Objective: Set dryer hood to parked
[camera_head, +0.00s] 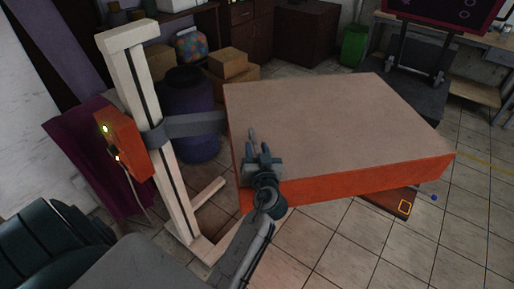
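The dryer hood (335,125) is a wide slab with a beige top and orange sides, in the middle of the head view. A grey bracket arm (195,125) joins it to a pale upright post (160,120) at the left. An orange control box (124,144) with small lit lamps sits on the post. My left gripper (258,145) appears over the hood's near left corner, with its two fingers apart and nothing between them. I cannot tell whether it touches the hood. My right gripper is out of view.
A purple barrel (188,90) and cardboard boxes (228,63) stand behind the post. A green bin (353,46) stands farther back. Tiled floor (350,250) is clear in front.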

